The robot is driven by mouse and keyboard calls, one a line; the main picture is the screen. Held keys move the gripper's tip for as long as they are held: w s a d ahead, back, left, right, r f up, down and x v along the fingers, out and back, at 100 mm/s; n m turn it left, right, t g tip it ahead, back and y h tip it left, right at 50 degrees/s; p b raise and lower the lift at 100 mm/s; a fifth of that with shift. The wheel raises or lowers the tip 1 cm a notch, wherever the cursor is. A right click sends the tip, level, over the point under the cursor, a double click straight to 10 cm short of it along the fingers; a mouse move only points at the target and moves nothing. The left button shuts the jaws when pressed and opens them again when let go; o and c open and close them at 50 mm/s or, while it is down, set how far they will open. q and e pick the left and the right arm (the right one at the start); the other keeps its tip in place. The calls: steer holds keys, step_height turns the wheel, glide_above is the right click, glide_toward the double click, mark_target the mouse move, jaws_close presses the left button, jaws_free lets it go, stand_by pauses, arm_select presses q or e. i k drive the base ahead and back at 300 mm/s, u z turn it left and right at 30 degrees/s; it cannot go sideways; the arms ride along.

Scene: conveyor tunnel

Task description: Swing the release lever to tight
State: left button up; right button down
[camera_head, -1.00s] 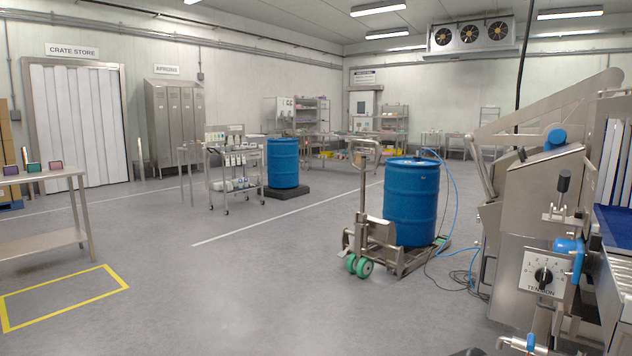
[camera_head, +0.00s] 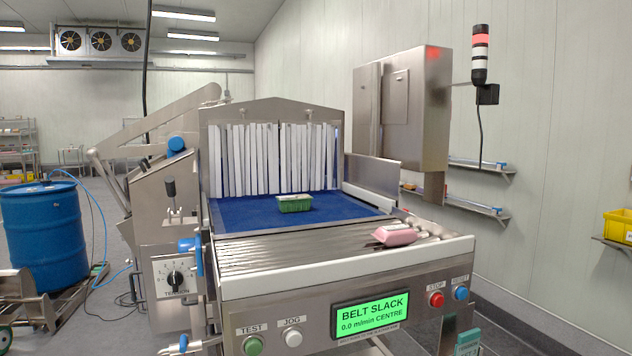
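A short upright lever with a black grip (camera_head: 170,188) stands on a metal bracket at the left side of the conveyor tunnel (camera_head: 270,115). A blue-handled part (camera_head: 188,245) sits lower, beside the tension dial (camera_head: 175,278). I cannot tell for sure which of these is the release lever, and no "tight" label is readable. The green display (camera_head: 370,316) reads BELT SLACK, 0.0 m/min CENTRE. The blue belt (camera_head: 340,208) runs out from under the strip curtain. Neither of my grippers is in view.
A green tray (camera_head: 295,203) lies on the belt and a pink pack (camera_head: 396,235) on the rollers. The front panel has a green test button (camera_head: 253,346), a red stop button (camera_head: 437,299) and others. A blue drum (camera_head: 42,235) stands at left.

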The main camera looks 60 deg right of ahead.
mark_target(169, 180)
steer(key=z, duration=1.15)
steer(key=i, duration=0.5)
